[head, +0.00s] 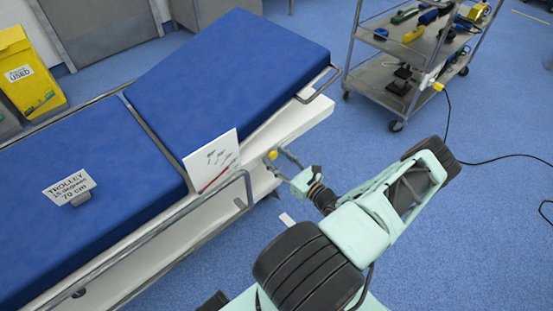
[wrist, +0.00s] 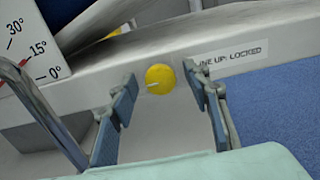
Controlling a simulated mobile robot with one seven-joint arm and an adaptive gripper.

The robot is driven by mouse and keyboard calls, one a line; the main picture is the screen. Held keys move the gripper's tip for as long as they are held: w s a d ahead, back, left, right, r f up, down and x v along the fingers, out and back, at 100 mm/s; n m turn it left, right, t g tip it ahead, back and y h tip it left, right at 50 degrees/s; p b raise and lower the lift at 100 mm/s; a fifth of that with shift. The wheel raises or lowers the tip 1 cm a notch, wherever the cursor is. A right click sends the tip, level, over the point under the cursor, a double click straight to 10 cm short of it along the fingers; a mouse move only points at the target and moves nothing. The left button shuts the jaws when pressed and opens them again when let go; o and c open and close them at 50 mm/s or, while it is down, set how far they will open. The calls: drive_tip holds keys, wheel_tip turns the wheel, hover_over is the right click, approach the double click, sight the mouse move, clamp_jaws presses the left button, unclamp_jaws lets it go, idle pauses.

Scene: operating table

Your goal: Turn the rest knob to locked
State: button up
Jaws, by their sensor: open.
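The rest knob (wrist: 160,78) is a round yellow knob on the pale side rail of the trolley. A short white line on its face lies nearly level and points to the left in the wrist view. A label (wrist: 230,57) to its right reads "LINE UP: LOCKED". My gripper (wrist: 161,84) is open, with one finger on each side of the knob; gaps show between the fingers and the knob. In the head view the knob (head: 271,155) shows at the trolley's side, with my gripper (head: 289,167) close to it.
An angle scale (wrist: 35,45) marked 0°, 15° and 30° stands left of the knob. A metal side rail (head: 215,190) runs near it. The blue trolley bed (head: 225,75) has its far section raised. A tool cart (head: 385,85) stands at the upper right; a cable lies on the floor.

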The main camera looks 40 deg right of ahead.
drive_tip(key=shift+c, duration=0.3)
drive_tip(key=c, duration=1.1)
drive_tip(key=m, duration=0.4)
drive_tip(key=shift+m, duration=0.3)
drive_tip(key=m, duration=0.4)
drive_tip(key=shift+f+b, duration=0.1)
drive_tip(key=shift+b, duration=0.2)
drive_tip(key=m, duration=0.5)
drive_tip(key=shift+d, duration=0.1)
drive_tip(key=shift+m+b, duration=0.45)
drive_tip(key=shift+m, duration=1.65)
